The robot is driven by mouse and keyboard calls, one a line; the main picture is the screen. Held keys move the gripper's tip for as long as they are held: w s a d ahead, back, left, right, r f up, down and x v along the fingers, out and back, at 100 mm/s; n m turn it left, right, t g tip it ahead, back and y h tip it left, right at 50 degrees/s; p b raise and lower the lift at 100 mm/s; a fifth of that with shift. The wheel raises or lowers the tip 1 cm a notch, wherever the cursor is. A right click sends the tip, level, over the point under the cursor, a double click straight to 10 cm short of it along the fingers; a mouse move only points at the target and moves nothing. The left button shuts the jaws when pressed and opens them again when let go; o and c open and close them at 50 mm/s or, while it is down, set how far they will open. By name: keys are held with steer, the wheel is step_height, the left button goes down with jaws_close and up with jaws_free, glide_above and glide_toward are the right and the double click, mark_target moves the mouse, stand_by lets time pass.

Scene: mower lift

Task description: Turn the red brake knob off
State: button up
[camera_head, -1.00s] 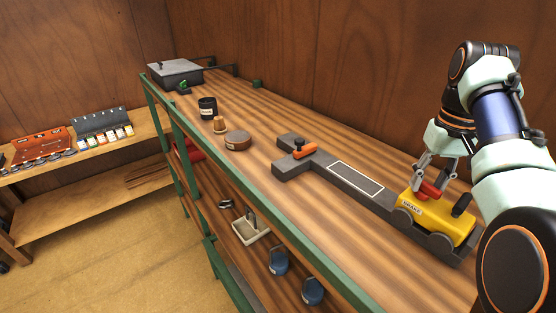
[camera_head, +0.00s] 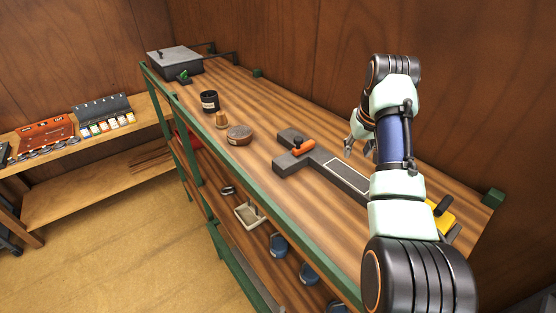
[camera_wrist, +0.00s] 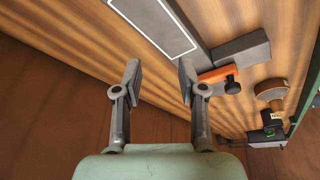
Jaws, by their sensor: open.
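The yellow machine (camera_head: 444,217) sits at the right end of the bench, mostly hidden behind my arm in the head view. Its red brake knob is hidden there and is not in the wrist view. My gripper (camera_head: 357,141) is above the back of the bench, to the left of the machine and apart from it. In the wrist view my gripper (camera_wrist: 161,77) is open, with nothing between its fingers.
A dark grey T-shaped track (camera_head: 345,175) with a white-outlined panel lies on the bench. An orange handle (camera_head: 304,147) with a black knob sits on its crossbar.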

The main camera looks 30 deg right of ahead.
steer(key=w+a+f+n+t, duration=0.1)
steer(key=w+a+f+t, duration=0.1)
steer(key=w+a, duration=0.3)
steer(key=w+a+f+n+t+h, duration=0.1)
steer(key=w+a+t, duration=0.3)
steer(key=a, duration=0.8)
steer(key=shift+w+f, duration=0.75)
steer(key=shift+f, duration=0.05)
steer(key=shift+d, duration=0.1)
